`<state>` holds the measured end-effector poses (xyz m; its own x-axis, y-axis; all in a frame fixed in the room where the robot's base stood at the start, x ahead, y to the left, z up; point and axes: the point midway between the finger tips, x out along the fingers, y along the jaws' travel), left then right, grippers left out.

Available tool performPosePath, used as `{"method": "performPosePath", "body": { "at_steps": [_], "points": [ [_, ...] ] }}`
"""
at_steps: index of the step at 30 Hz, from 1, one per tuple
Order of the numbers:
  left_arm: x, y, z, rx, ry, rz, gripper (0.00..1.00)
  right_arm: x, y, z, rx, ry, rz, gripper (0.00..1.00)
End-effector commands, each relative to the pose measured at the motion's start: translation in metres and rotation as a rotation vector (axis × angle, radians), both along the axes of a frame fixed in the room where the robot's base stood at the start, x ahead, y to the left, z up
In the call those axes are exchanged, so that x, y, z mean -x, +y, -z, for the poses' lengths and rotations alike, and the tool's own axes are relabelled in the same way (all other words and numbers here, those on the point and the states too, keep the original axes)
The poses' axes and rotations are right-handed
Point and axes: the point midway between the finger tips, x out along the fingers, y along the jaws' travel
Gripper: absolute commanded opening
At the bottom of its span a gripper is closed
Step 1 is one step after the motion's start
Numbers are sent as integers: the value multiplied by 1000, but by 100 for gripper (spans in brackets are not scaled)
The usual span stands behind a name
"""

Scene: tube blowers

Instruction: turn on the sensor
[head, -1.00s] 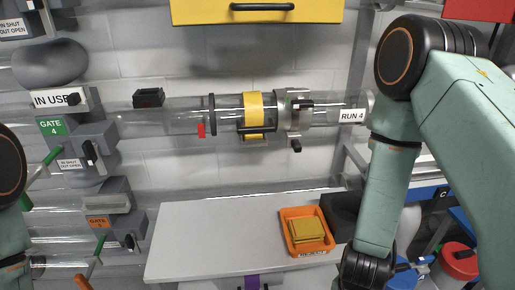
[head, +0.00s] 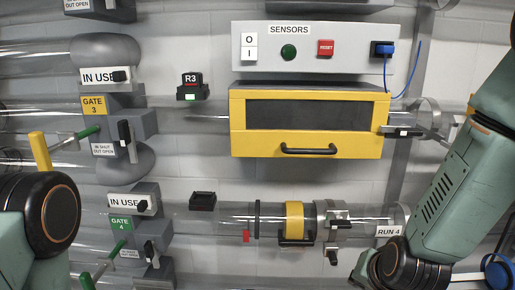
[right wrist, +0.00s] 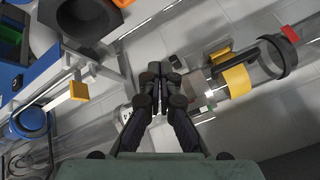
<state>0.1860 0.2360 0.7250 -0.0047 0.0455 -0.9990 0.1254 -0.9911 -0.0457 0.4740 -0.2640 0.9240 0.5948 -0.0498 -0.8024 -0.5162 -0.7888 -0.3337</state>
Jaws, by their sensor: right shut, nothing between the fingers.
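A grey panel (head: 345,72) labelled SENSORS is on the wall at the top of the head view. It has a white O/I rocker switch (head: 249,47), a dark green round lamp or button (head: 289,52), a red RESET button (head: 325,48) and a blue plug (head: 384,49) with a blue cable. A small black unit marked R3 (head: 191,80) with a green strip is left of it. My right gripper (right wrist: 158,75) is shut and empty in the right wrist view, near the lower clear tube with the yellow band (right wrist: 236,81). My left gripper is out of frame.
A yellow box (head: 307,120) with a black handle is below the panel. The lower tube's yellow band (head: 294,222) and RUN 4 label (head: 388,231) are beneath. Gate levers (head: 125,132) stick out at the left. An orange tray edge (right wrist: 122,3) is at the wrist view's top.

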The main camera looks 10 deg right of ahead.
Motion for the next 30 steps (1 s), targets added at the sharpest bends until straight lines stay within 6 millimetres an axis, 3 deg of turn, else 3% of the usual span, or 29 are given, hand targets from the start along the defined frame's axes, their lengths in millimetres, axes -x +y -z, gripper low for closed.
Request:
{"method": "performPosePath", "body": {
  "at_steps": [1, 15, 23, 27, 30],
  "points": [
    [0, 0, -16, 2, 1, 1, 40, -9, 2, -30, 23, -39, -44, 0],
    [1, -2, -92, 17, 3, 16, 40, -61, 33, -234, 365, -394, -515, 0],
    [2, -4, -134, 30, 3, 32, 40, -69, 63, -355, 698, -628, -829, 0],
    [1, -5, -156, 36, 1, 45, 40, -63, 88, -419, 972, -784, -1043, 0],
    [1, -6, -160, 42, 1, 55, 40, -56, 107, -440, 1180, -880, -1193, 0]
  ]
}}
